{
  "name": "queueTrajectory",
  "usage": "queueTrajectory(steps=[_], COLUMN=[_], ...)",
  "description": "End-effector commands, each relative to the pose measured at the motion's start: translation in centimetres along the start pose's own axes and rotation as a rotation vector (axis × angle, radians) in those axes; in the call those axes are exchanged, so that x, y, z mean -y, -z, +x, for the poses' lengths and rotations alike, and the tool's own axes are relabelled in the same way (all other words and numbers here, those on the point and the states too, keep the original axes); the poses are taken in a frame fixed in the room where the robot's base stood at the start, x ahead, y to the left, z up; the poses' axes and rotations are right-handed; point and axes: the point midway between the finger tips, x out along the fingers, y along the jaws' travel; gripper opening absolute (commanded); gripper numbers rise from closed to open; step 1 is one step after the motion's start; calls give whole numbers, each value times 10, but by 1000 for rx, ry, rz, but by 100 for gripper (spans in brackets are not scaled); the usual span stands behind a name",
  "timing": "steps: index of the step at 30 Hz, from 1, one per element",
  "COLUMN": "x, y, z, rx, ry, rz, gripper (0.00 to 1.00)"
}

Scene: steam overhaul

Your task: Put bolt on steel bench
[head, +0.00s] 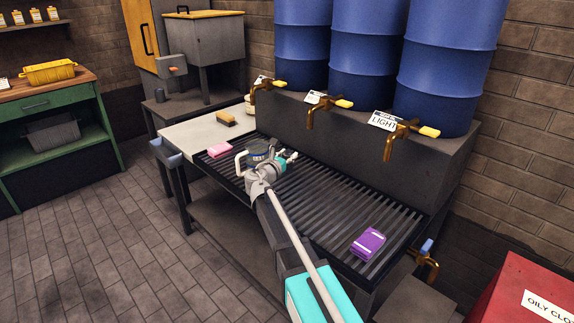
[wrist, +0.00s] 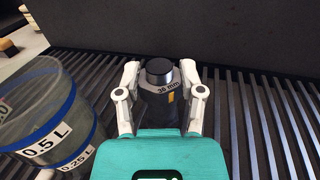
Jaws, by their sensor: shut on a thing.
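My gripper (wrist: 161,85) is shut on a dark, round-topped piece marked "36 mm" (wrist: 158,72), which I take to be the bolt. It stands upright between the two white fingers, above the slatted grate. In the head view my gripper (head: 287,160) is over the far left part of the grate (head: 325,195); the bolt is too small to make out there. No bench is labelled as steel. A pale-topped bench (head: 190,134) adjoins the grate's left end, and a dark grey bench (head: 185,112) stands behind it.
A clear measuring jug (wrist: 45,115) with blue bands stands close left of my gripper. A pink block (head: 220,151) and a purple box (head: 368,243) lie on the grate. A brush (head: 227,118) lies on the pale top. Brass taps (head: 322,105) jut over the grate's back edge.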

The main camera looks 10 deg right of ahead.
Motion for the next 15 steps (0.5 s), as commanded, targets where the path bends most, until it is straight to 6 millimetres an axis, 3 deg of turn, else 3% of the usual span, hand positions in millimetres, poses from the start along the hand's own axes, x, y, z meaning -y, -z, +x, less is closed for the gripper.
queueTrajectory(steps=[5,15], x=[-4,-3], y=[13,37], z=[8,6], rx=[1,1], ry=[0,0], rz=[-1,-1], gripper=[0,0])
